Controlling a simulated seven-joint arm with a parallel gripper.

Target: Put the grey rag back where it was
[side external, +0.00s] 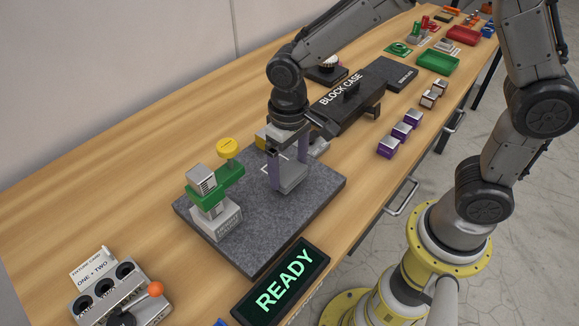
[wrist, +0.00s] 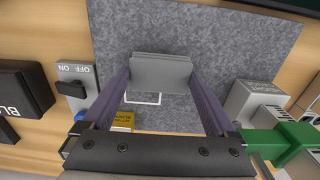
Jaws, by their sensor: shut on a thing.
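The grey rag (side external: 292,178) is a flat, folded pad. It also shows in the wrist view (wrist: 163,73), between the purple-grey fingertips. My gripper (side external: 284,178) points down over the granite bed (side external: 262,245) and is shut on the rag; in the wrist view my gripper (wrist: 162,75) has a finger at each side of it. I cannot tell whether the rag touches the granite. A white outlined square (wrist: 143,98) on the granite lies just beside the rag, partly covered by it in the wrist view.
A green-armed stand with a yellow knob (side external: 227,148) stands on the bed's left part. A yellow block (wrist: 122,120) and an off/on switch box (wrist: 75,88) are near the gripper. The black block case (side external: 345,102) stands behind. A READY display (side external: 284,283) lies in front.

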